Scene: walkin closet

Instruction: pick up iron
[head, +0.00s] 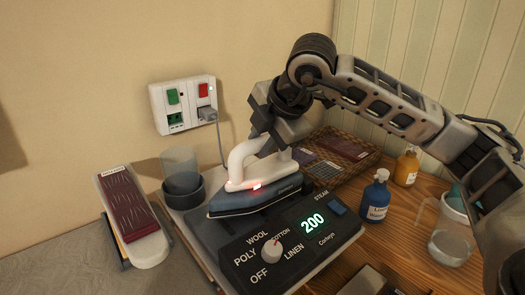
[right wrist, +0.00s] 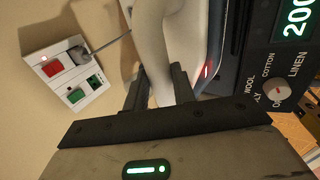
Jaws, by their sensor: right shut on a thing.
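The iron (head: 255,186) has a white handle and a dark blue-grey body with a red light. It sits over the rest at the back of the dark ironing station (head: 290,245), and I cannot tell whether it touches it. My right gripper (head: 265,140) comes from above and is shut on the iron's white handle. In the right wrist view the two dark fingers (right wrist: 158,88) lie on either side of the white handle (right wrist: 168,45). The station's display reads 200. My left gripper is not in view.
A wall outlet (head: 184,104) with a plugged cord is behind. A clear container (head: 181,170) stands left of the iron, beside a small sleeve board (head: 131,215). A wicker basket (head: 345,158), a blue bottle (head: 376,196), a yellow-orange bottle (head: 407,167) and a clear jug (head: 452,232) stand to the right.

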